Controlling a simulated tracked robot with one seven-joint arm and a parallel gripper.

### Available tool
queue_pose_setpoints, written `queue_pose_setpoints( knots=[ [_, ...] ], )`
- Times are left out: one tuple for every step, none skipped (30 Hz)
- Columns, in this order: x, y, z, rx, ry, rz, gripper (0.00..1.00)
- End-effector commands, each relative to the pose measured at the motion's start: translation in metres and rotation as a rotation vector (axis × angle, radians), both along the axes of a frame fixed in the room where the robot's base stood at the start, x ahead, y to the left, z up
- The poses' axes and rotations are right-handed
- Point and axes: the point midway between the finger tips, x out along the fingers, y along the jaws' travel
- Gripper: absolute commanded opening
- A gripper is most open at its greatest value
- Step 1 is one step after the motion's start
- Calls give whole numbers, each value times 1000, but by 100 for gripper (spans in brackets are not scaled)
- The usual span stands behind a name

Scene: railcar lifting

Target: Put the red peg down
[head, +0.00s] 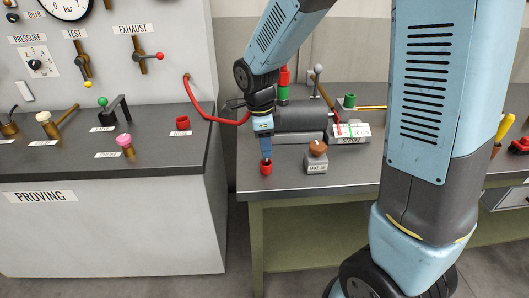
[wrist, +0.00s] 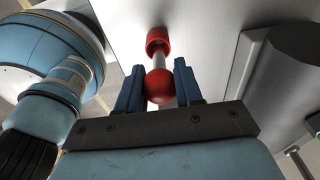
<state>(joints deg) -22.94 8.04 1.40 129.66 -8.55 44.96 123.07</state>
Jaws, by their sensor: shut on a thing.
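The red peg has a red ball head (wrist: 159,87) and a pale shaft. In the wrist view my gripper (wrist: 160,90) is shut on the ball, one blue finger on each side. The shaft runs to a red cup-like piece (wrist: 158,40); I cannot tell whether that is a socket or part of the peg. In the head view my gripper (head: 266,153) points down over the right bench's front left corner. The red piece (head: 265,169) shows right below the fingers, at the bench top; whether it touches the bench is unclear.
A grey box with a brown knob (head: 317,150) stands just right of my gripper. A dark cylinder (head: 301,116) and a white gauge block (head: 351,130) are behind.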

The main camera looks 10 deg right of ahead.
Motion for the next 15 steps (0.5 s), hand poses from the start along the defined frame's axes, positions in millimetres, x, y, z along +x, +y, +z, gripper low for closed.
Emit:
queue_pose_setpoints(
  knots=[
    [-1, 0, -8, -2, 3, 1, 3],
    [-1, 0, -13, -3, 4, 2, 3],
    [-1, 0, -18, -2, 4, 2, 3],
    [-1, -1, -22, -2, 4, 2, 3],
    [-1, -1, -25, -2, 4, 1, 3],
    [-1, 0, -28, -1, 3, 1, 3],
    [-1, 0, -30, -1, 2, 1, 3],
    [-1, 0, -30, -1, 2, 0, 3],
    [-1, 0, -30, 0, 1, 0, 3],
    [-1, 0, -30, 0, 1, 0, 3],
    [-1, 0, -30, 0, 1, 0, 3],
    [-1, 0, -30, 0, 1, 0, 3],
    [-1, 0, -30, 0, 1, 0, 3],
    [-1, 0, -30, 0, 1, 0, 3],
    [-1, 0, -30, 0, 1, 1, 3]
  ],
)
